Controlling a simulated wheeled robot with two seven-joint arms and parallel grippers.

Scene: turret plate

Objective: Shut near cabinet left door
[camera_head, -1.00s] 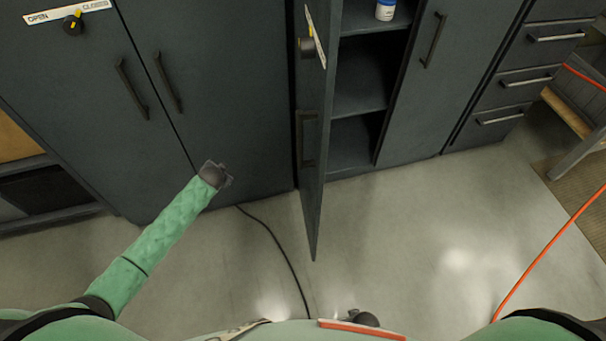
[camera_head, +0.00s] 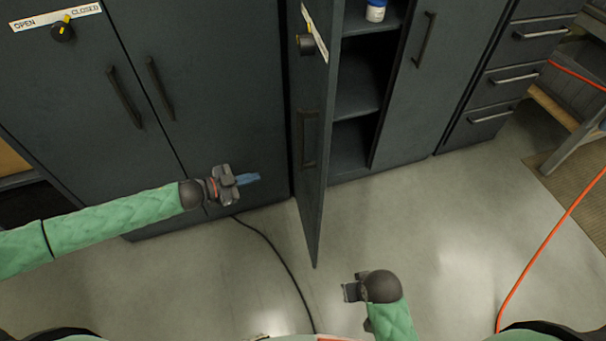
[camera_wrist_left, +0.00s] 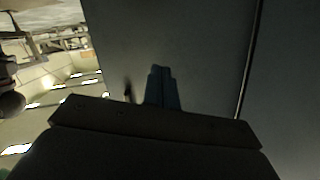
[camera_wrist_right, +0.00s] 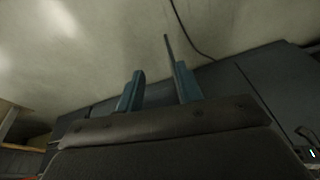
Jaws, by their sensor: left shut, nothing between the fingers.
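The open left door (camera_head: 314,190) of the dark grey cabinet stands out toward me, nearly edge-on, with its dark handle (camera_head: 307,140) on it. It is hinged at the left of the open shelves (camera_head: 357,95). My left gripper (camera_head: 249,180) is left of the door and apart from it, in front of closed doors. Its blue fingers are together and empty in the left wrist view (camera_wrist_left: 163,88). My right gripper (camera_head: 349,290) is low, right of the door's lower corner. In the right wrist view its blue fingers (camera_wrist_right: 158,90) are apart with nothing between them.
The cabinet's right door (camera_head: 412,90) looks closed. A white and blue jar (camera_head: 376,10) stands on a shelf. A black cable (camera_head: 275,255) lies on the floor left of the door, and an orange cable (camera_head: 545,245) is at right. The floor right of the door is mostly clear.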

